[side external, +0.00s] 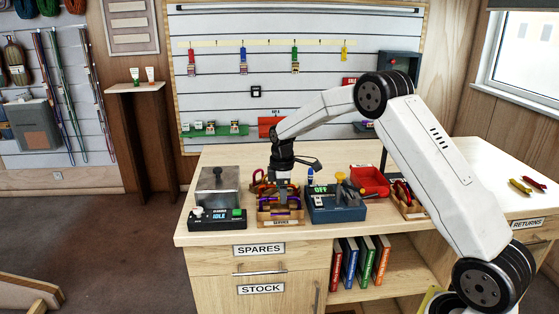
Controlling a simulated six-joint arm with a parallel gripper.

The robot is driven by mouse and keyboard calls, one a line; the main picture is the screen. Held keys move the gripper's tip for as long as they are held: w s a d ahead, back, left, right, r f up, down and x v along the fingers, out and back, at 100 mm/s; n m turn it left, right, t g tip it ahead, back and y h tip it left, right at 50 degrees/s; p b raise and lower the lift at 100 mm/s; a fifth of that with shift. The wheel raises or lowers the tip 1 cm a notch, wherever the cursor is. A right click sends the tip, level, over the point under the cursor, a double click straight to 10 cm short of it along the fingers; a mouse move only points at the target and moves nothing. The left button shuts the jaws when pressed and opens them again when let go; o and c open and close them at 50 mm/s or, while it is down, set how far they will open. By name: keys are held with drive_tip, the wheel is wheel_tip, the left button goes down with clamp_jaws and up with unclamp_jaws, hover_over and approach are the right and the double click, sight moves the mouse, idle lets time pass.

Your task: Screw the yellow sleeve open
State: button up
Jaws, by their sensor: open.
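My gripper (283,185) points down at the wooden tray labelled SERVICE (281,222) on the workbench. Its jaws are open. They are small in this view, and I cannot tell whether they touch anything in the tray. Red and purple gear shows in the tray around and below the gripper. I cannot make out a yellow sleeve there; the gripper and tray wall hide part of the contents.
Left of the tray stands a grey device (216,184) with a display reading IDLE. Right of the blue box are a red bin (372,176) and another wooden tray of gear. Yellow and red carabiners (526,184) lie at the bench's far right. The bench's back left is clear.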

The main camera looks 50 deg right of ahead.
drive_tip(key=shift+s+a, duration=0.85)
idle(1.2)
drive_tip(key=shift+f, duration=1.4)
idle(0.5)
drive_tip(key=shift+w+d, duration=0.85)
drive_tip(key=shift+r, duration=0.2)
drive_tip(key=shift+s+a+r, duration=0.15)
drive_tip(key=shift+a+r, duration=0.05)
drive_tip(key=shift+r, duration=0.45)
drive_tip(key=shift+s+a+r, duration=0.1)
drive_tip(key=shift+a+r, duration=0.05)
drive_tip(key=shift+r, duration=0.45)
drive_tip(key=shift+s+a, duration=0.55)
